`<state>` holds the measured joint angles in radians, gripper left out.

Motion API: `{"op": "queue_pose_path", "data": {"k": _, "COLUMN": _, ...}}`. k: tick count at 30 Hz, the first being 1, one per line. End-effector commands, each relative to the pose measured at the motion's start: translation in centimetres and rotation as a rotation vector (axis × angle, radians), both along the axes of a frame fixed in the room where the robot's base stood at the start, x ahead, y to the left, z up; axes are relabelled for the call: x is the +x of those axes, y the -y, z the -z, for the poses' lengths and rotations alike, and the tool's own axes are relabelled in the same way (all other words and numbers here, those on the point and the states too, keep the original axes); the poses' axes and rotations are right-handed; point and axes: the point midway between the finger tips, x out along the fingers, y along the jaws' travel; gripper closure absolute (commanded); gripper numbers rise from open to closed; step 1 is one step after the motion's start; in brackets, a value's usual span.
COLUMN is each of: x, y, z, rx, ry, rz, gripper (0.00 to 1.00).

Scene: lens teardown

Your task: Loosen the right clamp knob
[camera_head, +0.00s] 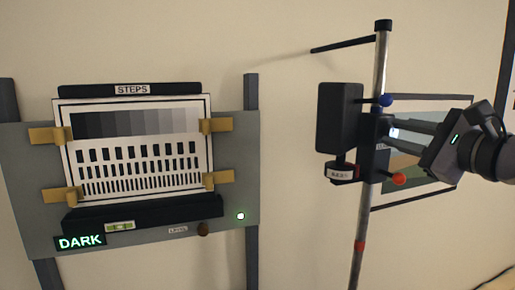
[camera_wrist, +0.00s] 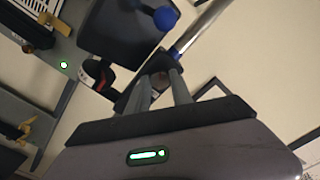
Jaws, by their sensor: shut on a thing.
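A metal pole (camera_head: 360,215) carries a black clamp carriage (camera_head: 372,160) with a black box (camera_head: 339,115) on its left. A blue ball knob (camera_head: 386,100) sits above on the carriage and an orange-red ball knob (camera_head: 399,179) below. The blue knob also shows in the wrist view (camera_wrist: 166,18). My gripper (camera_head: 391,131) reaches in from the right, its fingers at the carriage's right side. In the wrist view, my fingers close on a small brownish knob (camera_wrist: 159,79), which I take as the right clamp knob. The fingers hide most of it.
A grey board (camera_head: 240,180) on the left holds a step chart (camera_head: 135,150) with brass clips and a lit "DARK" sign (camera_head: 80,242). A labelled ring (camera_head: 341,171) hangs under the black box. A framed picture (camera_head: 425,112) hangs behind my gripper. Clear wall lies between board and pole.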

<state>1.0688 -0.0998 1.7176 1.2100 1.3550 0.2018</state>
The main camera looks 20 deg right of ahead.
Motion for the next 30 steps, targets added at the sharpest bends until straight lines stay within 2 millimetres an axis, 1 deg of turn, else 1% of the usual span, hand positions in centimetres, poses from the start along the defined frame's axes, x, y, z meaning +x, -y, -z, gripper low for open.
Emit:
{"op": "queue_pose_path", "data": {"k": 1, "x": -0.01, "y": -0.04, "z": 0.57, "rx": -0.044, "ry": 0.006, "rz": 0.0, "gripper": 1.0}}
{"op": "queue_pose_path", "data": {"k": 2, "x": -0.01, "y": -0.02, "z": 0.6, "rx": -0.073, "ry": 0.007, "rz": 0.0, "gripper": 1.0}}
{"op": "queue_pose_path", "data": {"k": 18, "x": 0.0, "y": -0.04, "z": 0.52, "rx": -0.57, "ry": 0.045, "rz": -0.001, "gripper": 1.0}}
{"op": "queue_pose_path", "data": {"k": 24, "x": 0.0, "y": -0.02, "z": 0.4, "rx": -0.719, "ry": 0.056, "rz": 0.0, "gripper": 1.0}}
{"op": "queue_pose_path", "data": {"k": 30, "x": 0.01, "y": -0.01, "z": 0.29, "rx": -0.823, "ry": 0.065, "rz": 0.0, "gripper": 1.0}}
